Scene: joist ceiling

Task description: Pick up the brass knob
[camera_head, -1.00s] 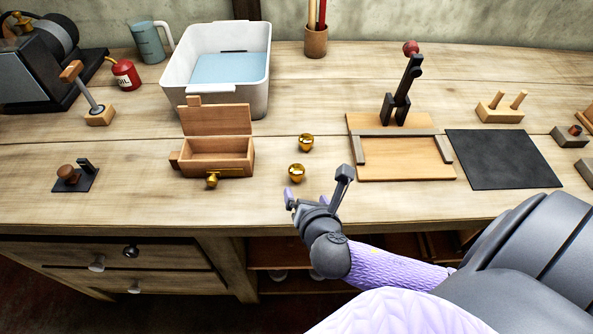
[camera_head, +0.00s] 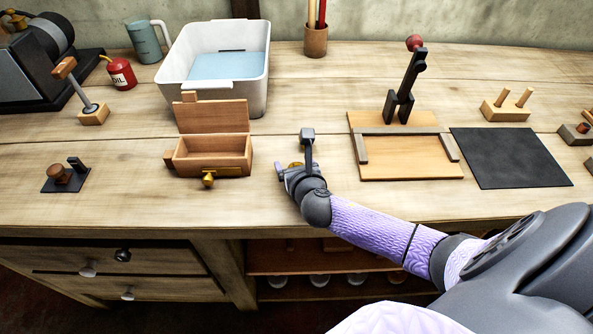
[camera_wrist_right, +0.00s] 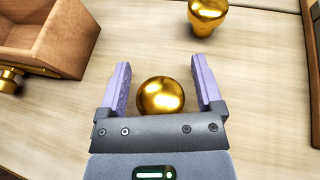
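Two loose brass knobs are on the workbench right of the small wooden box. In the right wrist view, the nearer brass knob (camera_wrist_right: 161,97) looks like a round ball between my finger pads, with a gap on each side. In the head view only a bit of brass (camera_head: 295,165) shows behind my right gripper. The farther brass knob (camera_wrist_right: 207,14) lies beyond the fingertips in the wrist view and is hidden in the head view. My right gripper (camera_head: 294,156) is open; it also shows in the wrist view (camera_wrist_right: 161,78). My left gripper is not in view.
The wooden box (camera_head: 213,118), with a brass piece (camera_head: 208,179) on its front, stands left of my gripper. A wooden board (camera_head: 410,172) with a lever clamp is to the right, beside a black mat (camera_head: 510,158). A white tub (camera_head: 258,98) stands behind.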

